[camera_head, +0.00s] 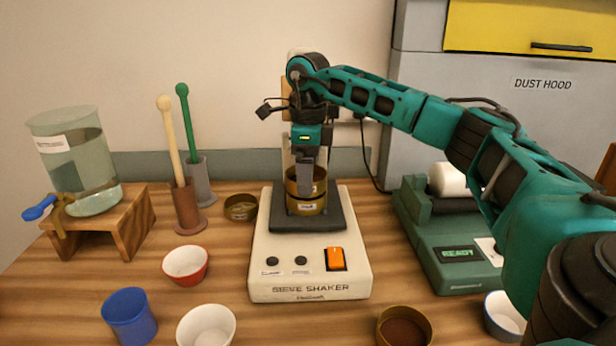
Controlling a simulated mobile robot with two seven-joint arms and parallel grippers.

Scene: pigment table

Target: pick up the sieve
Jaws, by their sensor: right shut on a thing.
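The brass sieve (318,187) is a round, upright ring in the middle of the view. It sits in line with a labelled brass part (306,208) on the dark plate of the sieve shaker (310,270). My right gripper (305,178) reaches down from above and is shut on the sieve's near wall. The gripper hides part of the sieve's front, and I cannot tell whether any gap lies under it. My left gripper is not in view.
A low brass ring (240,208) lies left of the shaker, and a brass pan (404,328) is at the front edge. Bowls (185,264), a blue cup (130,318), a water tank on a wooden stand (128,240) and a green machine (450,255) surround it.

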